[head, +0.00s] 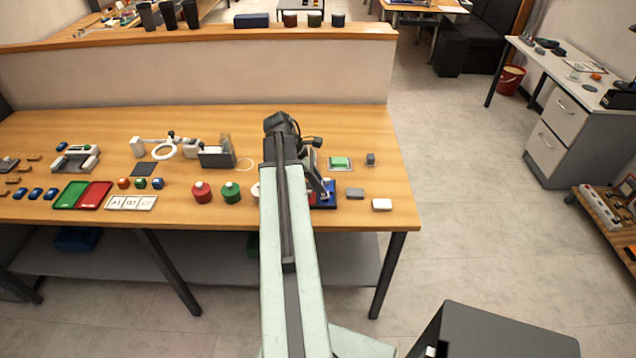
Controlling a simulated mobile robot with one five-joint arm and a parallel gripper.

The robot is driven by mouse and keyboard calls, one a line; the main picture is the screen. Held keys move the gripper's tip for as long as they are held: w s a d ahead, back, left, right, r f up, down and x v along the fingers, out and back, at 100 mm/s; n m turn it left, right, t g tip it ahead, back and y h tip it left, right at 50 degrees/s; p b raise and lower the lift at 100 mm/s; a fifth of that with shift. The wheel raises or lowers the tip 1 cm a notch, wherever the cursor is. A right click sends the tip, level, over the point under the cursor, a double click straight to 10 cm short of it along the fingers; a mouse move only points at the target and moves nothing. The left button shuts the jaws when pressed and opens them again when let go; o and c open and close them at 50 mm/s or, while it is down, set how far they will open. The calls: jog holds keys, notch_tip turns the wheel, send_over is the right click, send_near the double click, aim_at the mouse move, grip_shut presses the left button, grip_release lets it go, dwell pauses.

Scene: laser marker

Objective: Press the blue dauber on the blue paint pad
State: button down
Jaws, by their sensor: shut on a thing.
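My gripper (321,189) is at the right part of the table, tilted down behind the end of my arm and over the blue paint pad (329,203). The pad is a dark blue square with part of its edge showing. My gripper is shut on the blue dauber, which is mostly hidden by the arm and jaws. I cannot tell whether the dauber touches the pad. A red dauber (202,194) and a green dauber (231,194) with pale knobs stand to the left. A whitish thing beside my arm is partly hidden.
A green block on a tray (340,163), a grey cube (371,159), a grey block (355,193) and a white block (382,204) lie right of the pad. Red and green trays, cards and small stamps fill the left. A low partition (190,75) stands behind the table.

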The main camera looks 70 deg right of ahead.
jog(key=shift+r+p, duration=3.55)
jog(key=shift+f, duration=0.1)
notch_tip(320, 180, down, 2)
jog(key=shift+f+b, duration=0.1)
jog(key=shift+b, duration=1.05)
jog(key=shift+r, duration=0.25)
jog(key=shift+s, duration=0.1)
